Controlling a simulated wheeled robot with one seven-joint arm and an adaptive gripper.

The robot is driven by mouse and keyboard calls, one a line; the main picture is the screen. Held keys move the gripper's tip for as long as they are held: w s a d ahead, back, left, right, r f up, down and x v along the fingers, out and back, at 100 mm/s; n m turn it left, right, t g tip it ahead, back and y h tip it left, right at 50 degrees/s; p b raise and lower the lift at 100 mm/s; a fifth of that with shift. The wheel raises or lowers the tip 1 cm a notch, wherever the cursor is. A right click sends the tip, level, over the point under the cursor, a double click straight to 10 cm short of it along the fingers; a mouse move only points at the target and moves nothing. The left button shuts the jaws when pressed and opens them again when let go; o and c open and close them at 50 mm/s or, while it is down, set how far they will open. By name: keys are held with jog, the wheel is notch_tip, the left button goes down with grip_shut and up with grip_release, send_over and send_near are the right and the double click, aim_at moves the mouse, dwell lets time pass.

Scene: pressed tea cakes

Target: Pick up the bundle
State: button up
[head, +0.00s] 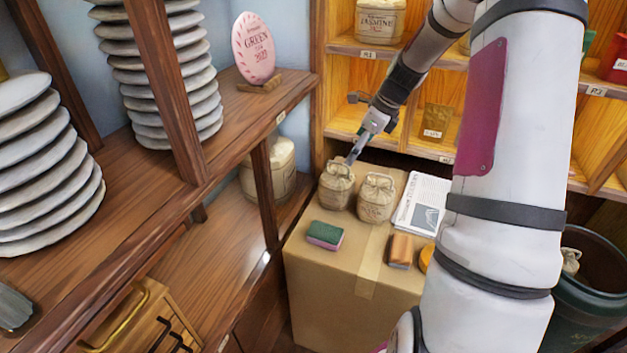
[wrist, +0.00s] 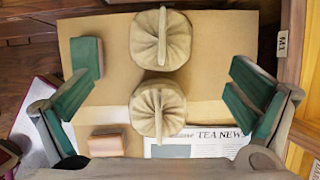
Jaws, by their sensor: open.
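Two tied cloth bundles stand upright side by side on a cardboard box. In the head view the left bundle (head: 337,188) is nearest my gripper (head: 353,156), and the right bundle (head: 376,200) stands close to the newspaper. In the wrist view the left one is the upper bundle (wrist: 160,40) and the right one is the lower bundle (wrist: 158,108). My gripper (wrist: 160,98) is open and empty above the bundles, its green-padded fingers wide apart on either side of the lower bundle in that view. The head view does not show clearly how high the fingertips are.
The cardboard box (head: 320,285) also carries a green and pink sponge (head: 325,235), a brown block (head: 401,250) and a newspaper (head: 422,204). Wooden shelving (head: 345,125) stands behind. A shelf post (head: 166,90) and stacked tea cakes are at left. A dark bin (head: 600,275) is at right.

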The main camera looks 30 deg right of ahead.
aim_at(344, 165)
jog(key=x, duration=0.3)
jog(key=b+x, duration=0.1)
jog(key=x, duration=0.4)
jog(key=shift+w+d+f, duration=0.1)
jog(key=shift+w+f, duration=0.2)
jog(key=shift+w, duration=0.1)
jog(key=shift+s+b+x, duration=0.2)
jog(key=shift+b+x, duration=0.15)
jog(key=shift+x, duration=1.1)
jog(key=shift+s+b+x, duration=0.2)
jog(key=shift+b+x, duration=0.15)
jog(key=shift+x, duration=1.15)
jog(key=c, duration=1.5)
